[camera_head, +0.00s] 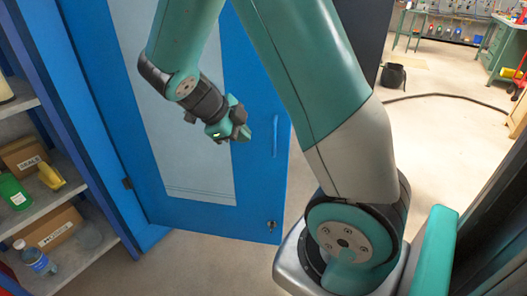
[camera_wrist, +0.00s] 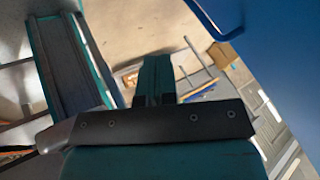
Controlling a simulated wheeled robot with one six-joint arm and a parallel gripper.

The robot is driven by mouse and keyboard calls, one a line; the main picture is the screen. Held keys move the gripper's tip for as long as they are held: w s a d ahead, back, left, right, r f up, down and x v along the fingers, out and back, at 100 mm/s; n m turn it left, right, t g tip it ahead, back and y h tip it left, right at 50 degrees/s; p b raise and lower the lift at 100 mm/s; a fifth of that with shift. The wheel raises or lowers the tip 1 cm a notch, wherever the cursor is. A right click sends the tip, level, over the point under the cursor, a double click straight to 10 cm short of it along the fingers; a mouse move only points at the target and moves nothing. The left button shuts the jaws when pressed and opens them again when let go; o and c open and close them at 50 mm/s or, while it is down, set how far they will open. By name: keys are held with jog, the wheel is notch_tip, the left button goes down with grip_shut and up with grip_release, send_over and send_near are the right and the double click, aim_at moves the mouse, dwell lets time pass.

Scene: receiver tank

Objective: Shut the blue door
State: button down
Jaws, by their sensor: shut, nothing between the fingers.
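The blue door (camera_head: 255,190) has a pale inset panel and stands open, hinged on its left side to the blue cabinet. Its blue bar handle (camera_head: 275,135) is near the free edge. My gripper (camera_head: 243,132) is shut and empty, in front of the door's face, just left of the handle in the head view. I see no clear contact.
The cabinet's shelves (camera_head: 55,205) at left hold boxes (camera_head: 50,227), a green container (camera_head: 13,191) and a bottle (camera_head: 35,258). Bare floor (camera_head: 225,265) lies below the door. At right, a dark hose (camera_head: 440,96) runs across open floor towards a green bench (camera_head: 508,50).

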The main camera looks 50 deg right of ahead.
aim_at(268, 144)
jog(key=shift+s+d+f+b, duration=0.15)
jog(key=shift+s+d+f, duration=0.05)
jog(key=shift+d+f, duration=1.25)
jog(key=shift+s+d+f+b, duration=0.1)
jog(key=shift+s+d+f, duration=0.05)
jog(key=shift+d+f, duration=1.3)
jog(key=shift+s+d+f+b, duration=0.2)
jog(key=shift+d+f, duration=0.85)
jog(key=shift+d, duration=0.75)
